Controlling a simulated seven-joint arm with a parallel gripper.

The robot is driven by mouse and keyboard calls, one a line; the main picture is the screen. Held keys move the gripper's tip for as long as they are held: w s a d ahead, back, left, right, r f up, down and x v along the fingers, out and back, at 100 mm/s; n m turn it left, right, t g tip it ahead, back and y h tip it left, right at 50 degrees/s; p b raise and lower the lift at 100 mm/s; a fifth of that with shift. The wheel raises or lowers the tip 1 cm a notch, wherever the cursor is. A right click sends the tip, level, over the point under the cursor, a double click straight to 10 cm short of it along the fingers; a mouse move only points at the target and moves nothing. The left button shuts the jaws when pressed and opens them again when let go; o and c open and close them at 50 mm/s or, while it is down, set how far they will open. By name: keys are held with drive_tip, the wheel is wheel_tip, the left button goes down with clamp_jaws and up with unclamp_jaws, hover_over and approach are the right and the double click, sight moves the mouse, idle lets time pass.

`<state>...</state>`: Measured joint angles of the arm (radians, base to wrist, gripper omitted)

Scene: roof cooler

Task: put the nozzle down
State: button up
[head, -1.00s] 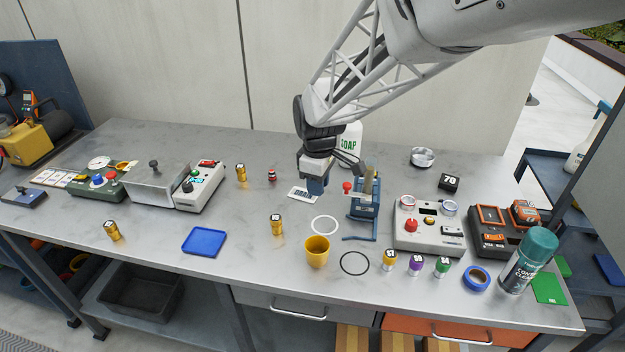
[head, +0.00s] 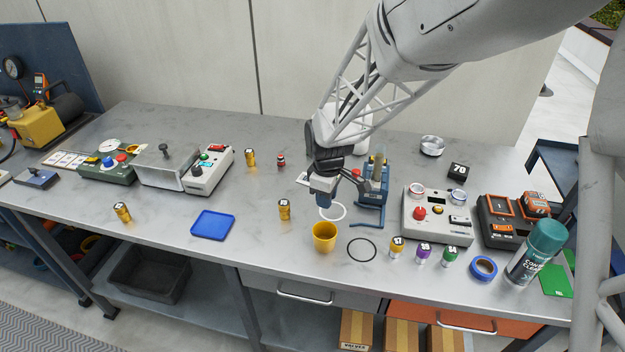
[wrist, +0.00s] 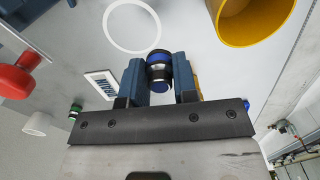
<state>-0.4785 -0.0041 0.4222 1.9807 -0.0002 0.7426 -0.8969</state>
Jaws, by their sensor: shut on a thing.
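My gripper (head: 325,203) is shut on the nozzle, a small dark cylinder with a blue end and a silver band. The nozzle (wrist: 159,72) shows between my two blue fingers in the wrist view; in the head view my fingers hide it. My gripper is over the bench at the white ring (head: 333,218), overlapping its upper left part in the head view. The white ring (wrist: 132,26) lies apart from the nozzle in the wrist view. The exact height of the nozzle above the bench is hard to tell.
A yellow cup (head: 324,238) stands just in front of the ring, and a black ring (head: 362,250) lies to its right. A blue stand (head: 371,190) with a red knob is close on the right. A gold can (head: 284,210) stands left. Bare bench lies beyond it.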

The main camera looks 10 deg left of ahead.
drive_tip(key=w+a, duration=0.2)
drive_tip(key=w, duration=0.2)
drive_tip(key=w+a+f, duration=0.1)
drive_tip(key=w+a, duration=0.1)
drive_tip(key=w, duration=0.3)
drive_tip(key=w+a, duration=0.3)
drive_tip(key=w, duration=0.2)
drive_tip(key=shift+w+a+f, duration=0.1)
drive_tip(key=shift+w+f, duration=0.05)
drive_tip(key=shift+f, duration=0.1)
drive_tip(key=shift+f, duration=1.75)
drive_tip(key=shift+f, duration=0.1)
drive_tip(key=o, duration=0.9)
drive_tip(key=shift+o, duration=0.2)
